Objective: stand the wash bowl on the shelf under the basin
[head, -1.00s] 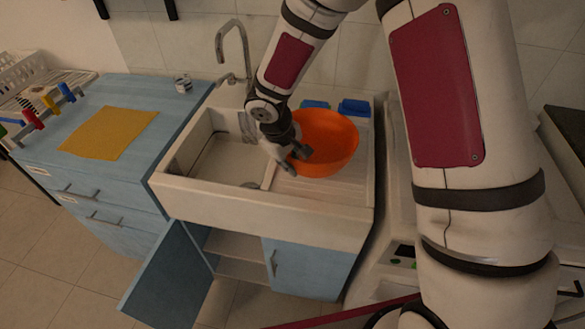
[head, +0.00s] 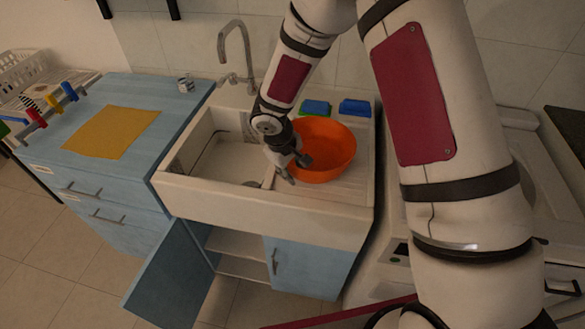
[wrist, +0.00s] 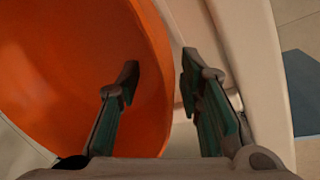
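The orange wash bowl (head: 330,150) sits upright on the ribbed drainboard right of the basin. My gripper (head: 297,168) is at the bowl's left front rim. In the wrist view my gripper (wrist: 160,78) is open, with one finger inside the bowl (wrist: 70,70) and the other outside; a gap shows between the outer finger and the rim. The basin (head: 215,160) is empty where I can see. The shelf (head: 238,245) shows through the open left side of the cabinet below; its inner part is hidden.
The left cabinet door (head: 170,278) stands open toward the floor; the right door (head: 308,268) is shut. A tap (head: 235,55) rises behind the basin. A blue counter with a yellow cloth (head: 110,132) stands left.

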